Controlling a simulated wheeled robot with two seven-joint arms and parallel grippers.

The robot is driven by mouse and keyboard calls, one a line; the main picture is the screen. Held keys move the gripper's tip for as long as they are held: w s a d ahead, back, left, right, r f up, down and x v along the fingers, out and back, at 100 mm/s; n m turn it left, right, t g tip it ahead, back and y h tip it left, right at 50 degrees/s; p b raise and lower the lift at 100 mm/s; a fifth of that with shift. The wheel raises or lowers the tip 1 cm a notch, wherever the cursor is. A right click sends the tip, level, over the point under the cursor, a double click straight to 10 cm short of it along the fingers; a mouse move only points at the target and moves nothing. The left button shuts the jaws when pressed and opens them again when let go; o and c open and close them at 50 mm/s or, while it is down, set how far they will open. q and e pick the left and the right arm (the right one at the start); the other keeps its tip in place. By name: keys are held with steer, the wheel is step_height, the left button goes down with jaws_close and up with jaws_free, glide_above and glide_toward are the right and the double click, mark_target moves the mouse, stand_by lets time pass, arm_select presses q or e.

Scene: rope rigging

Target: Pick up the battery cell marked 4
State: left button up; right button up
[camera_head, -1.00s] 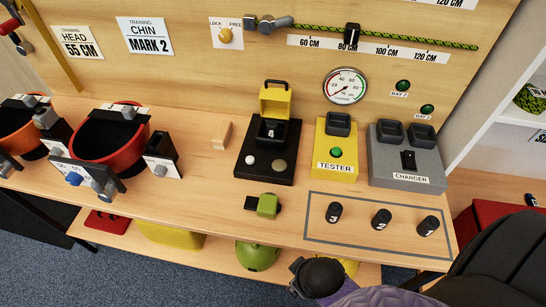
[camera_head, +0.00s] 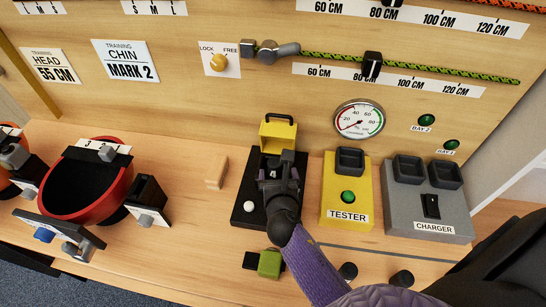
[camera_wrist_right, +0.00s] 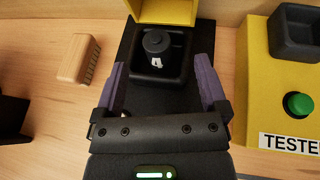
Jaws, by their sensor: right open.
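The battery cell marked 4 (camera_wrist_right: 155,46) is a dark cylinder with a white number. It stands in the black socket of the dark box under a raised yellow lid (camera_head: 278,133). My right gripper (camera_wrist_right: 160,66) is open above the dark box (camera_head: 244,197). In the right wrist view its two purple fingers are spread to either side, with the cell between their lines towards the far end. I see no contact with the cell. My left gripper is not in view.
The yellow tester (camera_head: 334,208) and grey charger (camera_head: 415,218) stand to the right. A green clip (camera_head: 269,263) and dark cells (camera_head: 348,271) lie nearer the front.

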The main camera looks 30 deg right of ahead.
mark_target(274, 162)
steer(key=b+x, duration=0.1)
steer(key=x, duration=0.1)
steer(key=b+x, duration=0.1)
steer(key=x, duration=0.1)
steer(key=f+b+x, duration=0.1)
steer(key=x, duration=0.2)
steer(key=shift+a+b, duration=0.35)
steer(key=shift+b, duration=0.05)
steer(key=shift+w+d, duration=0.1)
steer(key=shift+w, duration=0.1)
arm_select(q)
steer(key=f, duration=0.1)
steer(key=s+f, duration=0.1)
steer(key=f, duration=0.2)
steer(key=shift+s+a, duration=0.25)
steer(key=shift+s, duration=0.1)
arm_select(e)
steer(key=shift+r, duration=0.15)
jaws_close()
